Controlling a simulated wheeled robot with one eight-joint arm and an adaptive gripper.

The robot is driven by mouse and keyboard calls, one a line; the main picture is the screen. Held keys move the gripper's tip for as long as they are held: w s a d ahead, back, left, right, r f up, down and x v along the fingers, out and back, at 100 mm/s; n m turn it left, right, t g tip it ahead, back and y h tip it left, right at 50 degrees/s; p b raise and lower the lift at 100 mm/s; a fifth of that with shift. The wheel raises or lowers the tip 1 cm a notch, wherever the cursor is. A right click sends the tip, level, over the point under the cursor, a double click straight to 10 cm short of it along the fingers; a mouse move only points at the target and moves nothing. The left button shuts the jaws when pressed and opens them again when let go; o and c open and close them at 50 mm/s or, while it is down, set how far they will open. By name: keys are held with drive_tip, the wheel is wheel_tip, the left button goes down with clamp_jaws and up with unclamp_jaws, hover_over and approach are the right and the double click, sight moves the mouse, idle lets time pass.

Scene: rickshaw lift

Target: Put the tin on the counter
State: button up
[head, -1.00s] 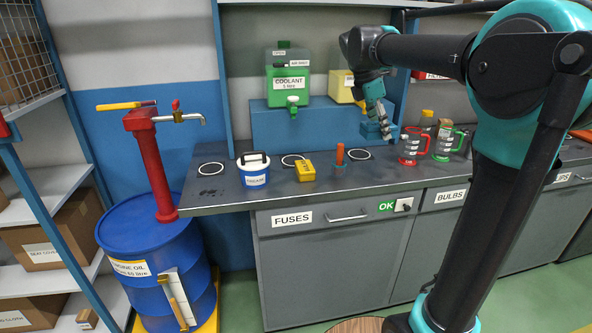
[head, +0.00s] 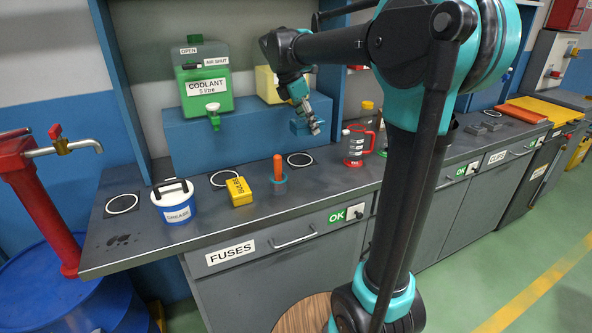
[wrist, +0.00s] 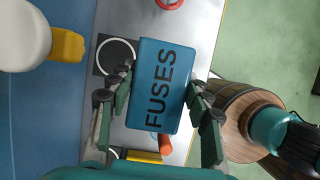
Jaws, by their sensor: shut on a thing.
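The tin (wrist: 163,85) is a blue box with "FUSES" on its face; it fills the middle of the wrist view. My gripper (wrist: 165,95) is shut on it, with a finger on each side. In the head view the tin (head: 301,127) is small and partly covered by my gripper (head: 313,124). It appears held above the counter (head: 215,225), in front of the blue raised block, over or near a white ring mark (head: 300,159). The exact gap below the tin cannot be told.
A grease tub (head: 176,205), yellow box (head: 239,192) and orange-handled item (head: 278,168) stand left of the tin. A red measuring jug (head: 354,148) stands right. A green coolant container (head: 205,85) sits on the blue block (head: 190,143). A round wooden top (head: 300,312) is below.

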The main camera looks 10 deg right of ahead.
sight(310, 174)
wheel_tip(310, 174, down, 16)
drive_tip(key=shift+r, duration=0.1)
idle(0.4)
drive_tip(key=o, duration=1.2)
drive_tip(key=v, duration=1.2)
drive_tip(key=shift+s, duration=0.1)
